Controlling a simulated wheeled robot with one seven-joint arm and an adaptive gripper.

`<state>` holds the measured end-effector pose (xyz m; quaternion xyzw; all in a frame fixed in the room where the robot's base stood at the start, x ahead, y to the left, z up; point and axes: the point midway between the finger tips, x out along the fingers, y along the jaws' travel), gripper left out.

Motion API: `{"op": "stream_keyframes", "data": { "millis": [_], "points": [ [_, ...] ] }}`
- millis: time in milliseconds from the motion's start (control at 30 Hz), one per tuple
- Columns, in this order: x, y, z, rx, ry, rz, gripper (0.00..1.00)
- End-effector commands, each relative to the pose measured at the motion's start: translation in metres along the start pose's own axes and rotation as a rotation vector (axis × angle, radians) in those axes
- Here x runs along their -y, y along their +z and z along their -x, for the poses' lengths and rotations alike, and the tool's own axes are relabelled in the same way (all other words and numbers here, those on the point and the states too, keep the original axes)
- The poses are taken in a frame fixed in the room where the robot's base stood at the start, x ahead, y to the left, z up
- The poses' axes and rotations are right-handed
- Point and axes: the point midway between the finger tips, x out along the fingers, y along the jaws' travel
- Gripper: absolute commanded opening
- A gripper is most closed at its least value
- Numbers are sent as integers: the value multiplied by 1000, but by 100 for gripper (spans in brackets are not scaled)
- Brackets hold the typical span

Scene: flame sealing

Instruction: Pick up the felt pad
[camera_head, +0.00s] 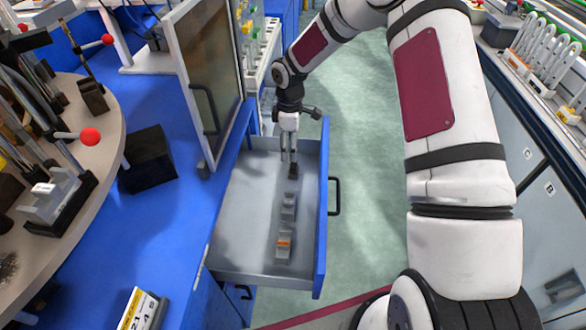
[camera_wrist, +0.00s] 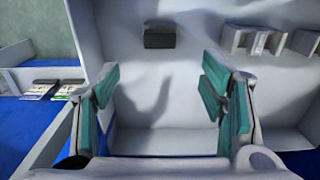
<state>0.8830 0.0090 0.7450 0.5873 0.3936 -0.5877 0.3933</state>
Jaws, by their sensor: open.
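A small dark block, which looks like the felt pad (camera_wrist: 159,37), lies on the grey floor of an open drawer (camera_head: 236,240). In the head view the felt pad (camera_head: 293,172) shows just below my fingertips. My gripper (camera_head: 289,158) points down into the drawer from its far end. In the wrist view my gripper (camera_wrist: 160,88) is open, its two teal-padded fingers wide apart with nothing between them. The pad is above the gap between them in that picture, apart from both fingers. The height of the fingertips above the drawer floor is hard to tell.
A grey holder (camera_head: 289,205) and another with an orange mark (camera_head: 284,245) stand in line with the pad. The drawer's blue front (camera_head: 322,215) and walls surround them. An open cabinet door (camera_head: 207,75) stands close left of my arm. The drawer's left half is clear.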

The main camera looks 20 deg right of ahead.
Motion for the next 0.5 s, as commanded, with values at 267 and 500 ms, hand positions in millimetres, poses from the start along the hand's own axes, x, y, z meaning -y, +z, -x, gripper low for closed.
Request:
{"op": "stream_keyframes", "data": {
  "millis": [267, 500],
  "points": [
    [0, 0, -37, 0, -1, -2, 65],
    [0, 2, -50, 0, 0, -2, 65]
  ]
}}
